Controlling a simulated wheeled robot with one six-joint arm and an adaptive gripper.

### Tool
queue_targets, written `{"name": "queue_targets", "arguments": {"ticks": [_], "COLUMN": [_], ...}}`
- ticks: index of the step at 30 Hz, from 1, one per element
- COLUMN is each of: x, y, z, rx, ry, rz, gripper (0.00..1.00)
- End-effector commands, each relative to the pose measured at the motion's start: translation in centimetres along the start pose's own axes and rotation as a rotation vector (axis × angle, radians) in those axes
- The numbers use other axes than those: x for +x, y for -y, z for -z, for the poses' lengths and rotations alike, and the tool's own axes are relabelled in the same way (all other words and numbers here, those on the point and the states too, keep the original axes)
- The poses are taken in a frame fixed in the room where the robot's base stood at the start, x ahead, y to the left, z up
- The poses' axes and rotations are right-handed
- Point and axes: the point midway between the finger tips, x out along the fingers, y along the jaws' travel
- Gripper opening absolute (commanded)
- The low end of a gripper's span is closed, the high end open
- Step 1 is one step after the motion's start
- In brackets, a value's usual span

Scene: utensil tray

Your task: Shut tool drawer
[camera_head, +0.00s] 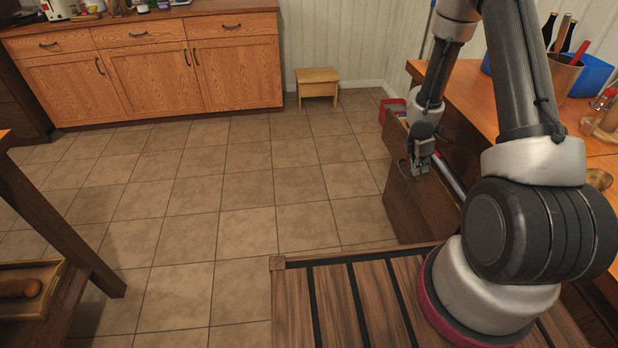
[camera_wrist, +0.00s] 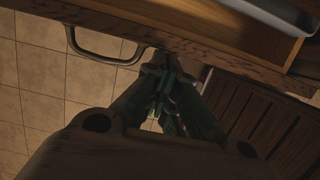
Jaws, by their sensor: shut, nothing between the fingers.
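The tool drawer (camera_head: 408,205) stands pulled out from the wooden counter on the right in the head view. In the wrist view its wooden front edge (camera_wrist: 225,56) runs diagonally across the top, with a dark bar handle (camera_wrist: 100,57) at the upper left. My gripper (camera_head: 420,168) is at the drawer's front in the head view, pointing down. In the wrist view my gripper (camera_wrist: 165,78) is shut and empty, right of the handle and close to the drawer front. I cannot tell whether its fingertips touch the wood.
The grey tray (camera_wrist: 278,12) lies inside the drawer. The counter (camera_head: 470,85) holds bottles, a blue bin (camera_head: 590,76) and a utensil pot (camera_head: 563,75). A small stool (camera_head: 317,78) stands by the back wall. Tiled floor left of the drawer is clear.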

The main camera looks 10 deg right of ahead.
Motion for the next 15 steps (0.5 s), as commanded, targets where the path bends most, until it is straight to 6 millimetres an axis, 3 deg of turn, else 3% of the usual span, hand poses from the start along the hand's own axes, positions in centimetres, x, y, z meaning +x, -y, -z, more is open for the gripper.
{"name": "queue_targets", "arguments": {"ticks": [6, 15], "x": [0.7, 1.0], "y": [0.0, 0.0], "z": [-2.9, -4.2], "rx": [0.002, 0.0], "ry": [0.0, 0.0], "rz": [-0.001, 0.0], "gripper": [0.0, 0.0]}}
